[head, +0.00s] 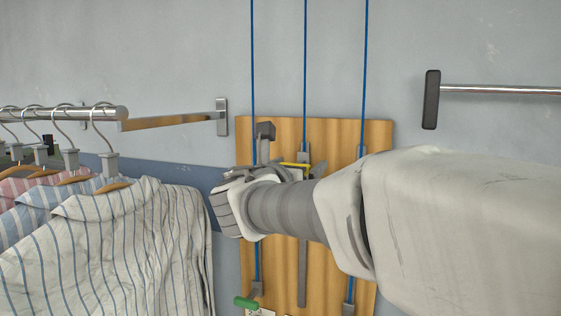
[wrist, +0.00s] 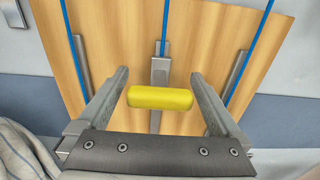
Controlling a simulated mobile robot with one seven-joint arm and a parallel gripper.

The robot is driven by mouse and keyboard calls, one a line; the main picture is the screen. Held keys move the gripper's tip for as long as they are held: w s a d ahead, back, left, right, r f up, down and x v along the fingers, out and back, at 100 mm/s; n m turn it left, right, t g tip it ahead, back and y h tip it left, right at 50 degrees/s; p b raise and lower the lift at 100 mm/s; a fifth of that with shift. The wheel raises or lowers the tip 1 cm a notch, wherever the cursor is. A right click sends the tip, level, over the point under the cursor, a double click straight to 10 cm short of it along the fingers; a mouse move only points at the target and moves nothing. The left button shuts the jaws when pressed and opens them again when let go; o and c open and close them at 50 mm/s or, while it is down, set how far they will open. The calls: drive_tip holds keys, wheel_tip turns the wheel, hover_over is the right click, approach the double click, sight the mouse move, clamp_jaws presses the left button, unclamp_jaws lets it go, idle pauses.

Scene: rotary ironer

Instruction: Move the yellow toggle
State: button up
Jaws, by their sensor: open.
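The yellow toggle (wrist: 160,98) is a short rounded bar on the middle grey slider (wrist: 160,72) of a wooden board (wrist: 110,35). In the wrist view it lies crosswise between the two fingers of my gripper (wrist: 159,75), with a gap to each finger. My gripper is open and holds nothing. In the head view only a thin strip of the yellow toggle (head: 294,165) shows above my wrist, which hides much of the board's middle.
Blue cords (head: 305,60) run up from the board's sliders. A green toggle (head: 246,302) is at the lower left. Striped shirts (head: 110,240) hang on a rail (head: 70,113) to the left. A metal bar (head: 500,90) projects at the upper right.

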drive_tip(key=shift+w+d, duration=0.2)
drive_tip(key=shift+w, duration=0.25)
drive_tip(key=shift+s, duration=0.1)
clamp_jaws()
